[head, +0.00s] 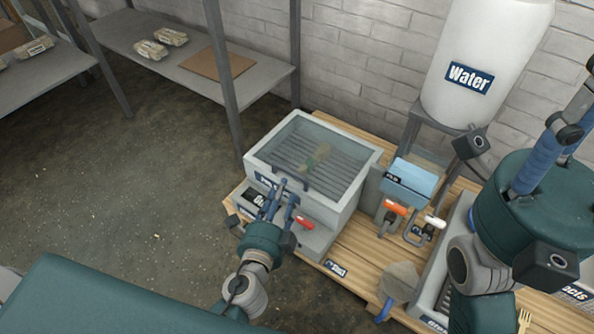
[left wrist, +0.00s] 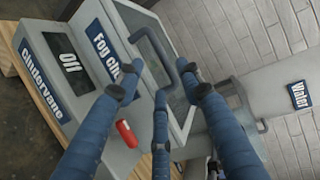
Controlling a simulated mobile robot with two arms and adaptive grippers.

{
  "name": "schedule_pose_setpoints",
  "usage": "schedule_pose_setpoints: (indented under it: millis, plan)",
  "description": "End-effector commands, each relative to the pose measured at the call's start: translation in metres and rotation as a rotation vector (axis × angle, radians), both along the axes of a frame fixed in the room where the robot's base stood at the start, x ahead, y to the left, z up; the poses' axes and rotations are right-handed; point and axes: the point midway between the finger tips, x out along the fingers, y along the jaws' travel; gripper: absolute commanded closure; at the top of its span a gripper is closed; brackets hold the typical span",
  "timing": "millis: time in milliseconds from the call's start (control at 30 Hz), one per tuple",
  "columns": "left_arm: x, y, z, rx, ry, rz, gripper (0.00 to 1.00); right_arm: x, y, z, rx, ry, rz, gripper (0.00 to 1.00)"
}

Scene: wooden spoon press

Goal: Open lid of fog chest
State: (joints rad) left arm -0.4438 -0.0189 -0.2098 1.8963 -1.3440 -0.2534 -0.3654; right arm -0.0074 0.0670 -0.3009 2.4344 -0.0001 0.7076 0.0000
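The fog chest (head: 335,212) is a pale grey box on a wooden pallet, with a clear glass lid (head: 337,150) lying closed on top. Something green and tan shows dimly through the glass. The left wrist view shows the "Fog ch..." label (left wrist: 104,47) and the lid's dark bar handle (left wrist: 150,38). My left gripper (head: 277,190) is at the chest's front edge; its blue fingers are spread apart in the left wrist view (left wrist: 161,93), close to the handle's end. I cannot tell whether they touch it. My right gripper (head: 555,150) is partly cut off at the right.
The chest's front has an "Off" display (left wrist: 69,61) and a red knob (left wrist: 126,133). A white water tank (head: 485,60) stands behind right. A blue-topped device (head: 408,180) with levers is beside the chest. A shelf post (head: 222,75) rises behind left; floor at left is clear.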

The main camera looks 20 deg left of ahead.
Motion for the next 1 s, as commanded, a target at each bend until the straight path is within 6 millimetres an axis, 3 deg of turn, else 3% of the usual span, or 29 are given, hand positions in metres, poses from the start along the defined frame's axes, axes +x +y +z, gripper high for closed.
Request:
schedule_pose_setpoints:
  millis: [200,400,600,867,1000]
  plan:
    - [0.043,0.003,-0.006,0.000,-0.002,0.001,0.63,0.002,0.000,-0.001,-0.001,0.008,-0.001,0.56]
    - [0.074,0.004,-0.014,-0.001,-0.001,0.000,0.63,0.001,0.001,0.000,-0.002,-0.003,-0.001,0.56]
    - [0.087,0.005,-0.016,-0.002,0.001,0.001,0.63,0.001,0.001,0.001,-0.004,-0.007,-0.002,0.56]
    - [0.089,0.005,-0.016,-0.003,0.001,0.002,0.63,0.001,0.001,0.001,-0.005,-0.005,-0.002,0.56]
    - [0.088,0.005,-0.016,-0.003,0.001,0.003,0.87,0.001,0.001,0.002,-0.005,-0.006,-0.002,0.56]
